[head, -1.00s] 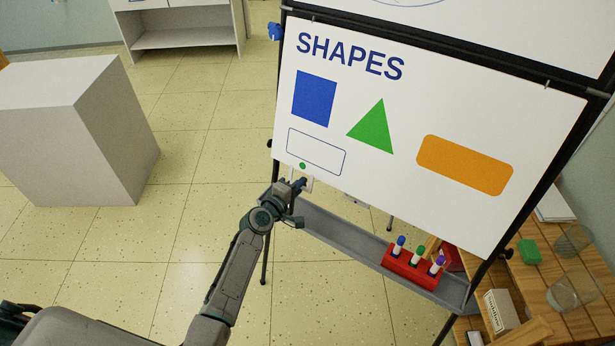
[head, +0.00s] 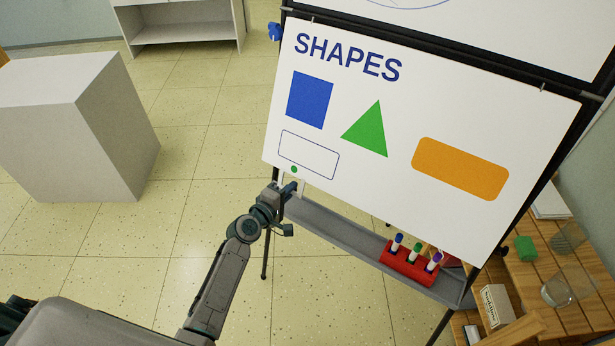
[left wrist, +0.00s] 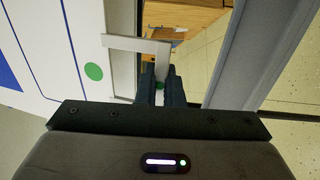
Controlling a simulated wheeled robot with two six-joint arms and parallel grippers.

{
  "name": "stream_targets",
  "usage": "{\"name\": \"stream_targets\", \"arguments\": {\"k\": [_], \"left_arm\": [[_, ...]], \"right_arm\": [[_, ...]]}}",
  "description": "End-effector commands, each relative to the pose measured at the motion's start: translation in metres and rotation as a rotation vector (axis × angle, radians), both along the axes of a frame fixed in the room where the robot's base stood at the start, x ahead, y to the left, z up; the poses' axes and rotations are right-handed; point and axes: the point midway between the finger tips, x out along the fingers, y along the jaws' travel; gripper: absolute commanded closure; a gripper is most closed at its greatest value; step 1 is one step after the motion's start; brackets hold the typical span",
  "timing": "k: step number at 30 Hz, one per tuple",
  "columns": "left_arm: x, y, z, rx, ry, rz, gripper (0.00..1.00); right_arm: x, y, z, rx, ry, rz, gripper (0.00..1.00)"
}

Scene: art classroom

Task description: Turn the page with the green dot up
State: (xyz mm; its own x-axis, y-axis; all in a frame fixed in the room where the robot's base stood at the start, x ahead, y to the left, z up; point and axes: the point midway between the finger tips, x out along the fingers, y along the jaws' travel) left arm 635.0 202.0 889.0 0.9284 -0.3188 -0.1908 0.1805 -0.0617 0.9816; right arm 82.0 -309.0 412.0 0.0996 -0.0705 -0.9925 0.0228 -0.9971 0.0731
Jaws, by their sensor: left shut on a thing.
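The flip-chart page (head: 390,105) headed SHAPES hangs from the easel's crossbar with a blue square, green triangle and orange bar. A small green dot (head: 294,169) is near its lower left corner; it also shows in the left wrist view (left wrist: 93,71). A pale loop-shaped tab (left wrist: 135,43) sticks out from the page's bottom edge beside the dot. My left gripper (head: 291,187) is shut on this tab, its fingers (left wrist: 161,86) closed together in the left wrist view. The fingers hide part of the tab. My right gripper is out of view.
A grey easel tray (head: 345,240) runs below the page, holding a red marker rack (head: 408,264). A wooden table (head: 555,290) with glasses and a green block (head: 525,248) stands at right. A white plinth (head: 110,130) is at left. Another sheet (head: 500,30) is above the crossbar.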

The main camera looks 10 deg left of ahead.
Motion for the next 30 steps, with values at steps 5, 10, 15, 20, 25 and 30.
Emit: {"name": "stream_targets", "arguments": {"k": [5, 10, 15, 20, 25, 30], "left_arm": [[-0.012, 0.005, 0.011, 0.003, -0.002, 0.001, 1.00], [-0.025, 0.009, 0.019, 0.002, -0.003, 0.001, 1.00], [-0.037, 0.014, 0.027, 0.002, -0.005, 0.001, 1.00], [-0.049, 0.018, 0.035, 0.002, -0.006, 0.001, 1.00], [-0.061, 0.022, 0.043, 0.002, -0.007, 0.001, 1.00], [-0.071, 0.026, 0.049, 0.001, -0.009, 0.001, 1.00]], "right_arm": [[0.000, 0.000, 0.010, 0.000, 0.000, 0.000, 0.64], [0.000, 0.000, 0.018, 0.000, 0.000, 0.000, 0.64], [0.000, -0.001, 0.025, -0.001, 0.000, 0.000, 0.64], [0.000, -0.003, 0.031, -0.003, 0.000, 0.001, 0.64], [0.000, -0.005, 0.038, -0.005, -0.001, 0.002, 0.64], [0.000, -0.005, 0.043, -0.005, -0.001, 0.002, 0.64]]}}
